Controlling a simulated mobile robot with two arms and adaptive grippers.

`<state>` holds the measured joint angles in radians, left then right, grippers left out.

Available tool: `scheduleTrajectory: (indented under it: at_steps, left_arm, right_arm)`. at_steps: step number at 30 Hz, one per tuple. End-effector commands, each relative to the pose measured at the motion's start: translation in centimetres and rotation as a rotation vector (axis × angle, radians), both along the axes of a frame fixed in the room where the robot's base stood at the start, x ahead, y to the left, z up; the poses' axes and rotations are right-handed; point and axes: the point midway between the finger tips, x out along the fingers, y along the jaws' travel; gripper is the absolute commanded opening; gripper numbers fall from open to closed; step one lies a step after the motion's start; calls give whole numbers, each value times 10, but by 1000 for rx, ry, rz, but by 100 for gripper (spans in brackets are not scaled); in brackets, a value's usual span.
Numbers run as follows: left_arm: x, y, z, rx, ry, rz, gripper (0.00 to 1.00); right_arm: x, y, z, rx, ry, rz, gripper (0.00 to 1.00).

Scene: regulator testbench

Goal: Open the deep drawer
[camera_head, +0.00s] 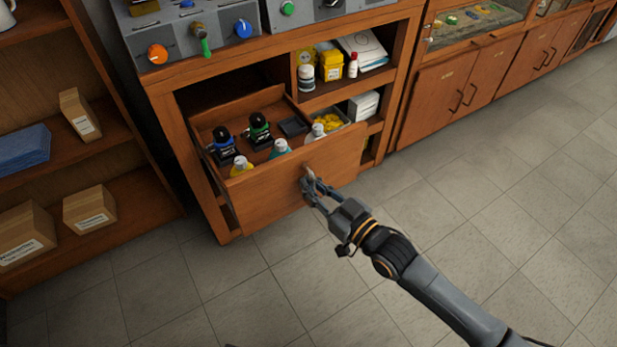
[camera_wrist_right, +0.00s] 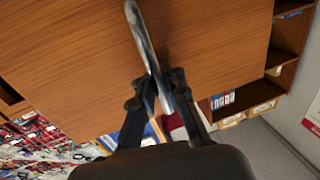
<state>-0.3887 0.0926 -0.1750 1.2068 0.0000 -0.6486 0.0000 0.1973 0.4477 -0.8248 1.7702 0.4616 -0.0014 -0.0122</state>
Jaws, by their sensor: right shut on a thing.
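The deep drawer (camera_head: 275,195) is pulled partway out of the wooden cabinet in the head view. Black devices with blue and green parts, several small bottles and a tray of yellow pieces are inside it. My right gripper (camera_head: 311,188) is at the drawer's front panel, shut on the drawer handle. In the right wrist view the handle (camera_wrist_right: 140,35) is a metal bar running between the fingers of my right gripper (camera_wrist_right: 158,95), in front of the wooden panel. The fingers hide part of the handle. My left gripper is not in view.
A wooden shelf (camera_head: 95,150) with cardboard boxes (camera_head: 90,208) and a blue folded stack (camera_head: 22,150) stands at the left. Open compartments with bottles and a yellow container (camera_head: 331,66) are beside the drawer. Closed cabinets (camera_head: 450,95) stand at the right. The tiled floor (camera_head: 500,210) in front is clear.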

Motion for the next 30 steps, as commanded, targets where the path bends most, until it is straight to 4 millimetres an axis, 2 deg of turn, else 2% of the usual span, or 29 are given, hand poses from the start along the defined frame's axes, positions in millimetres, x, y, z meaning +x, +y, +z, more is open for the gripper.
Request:
scheduleTrajectory:
  at_steps: [13, 15, 16, 25, 30]
  left_arm:
    - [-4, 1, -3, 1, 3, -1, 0]
    - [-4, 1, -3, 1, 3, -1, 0]
    - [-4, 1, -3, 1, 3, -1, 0]
    - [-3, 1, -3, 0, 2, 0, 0]
    - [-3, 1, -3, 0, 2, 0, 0]
  right_arm:
    - [0, -3, 1, 1, -4, -3, 0]
    - [0, -3, 1, 1, -4, -3, 20]
    - [0, -3, 1, 1, -4, -3, 22]
    - [-2, -3, 1, 1, -2, -1, 22]
    - [-14, -15, -1, -1, 0, -1, 22]
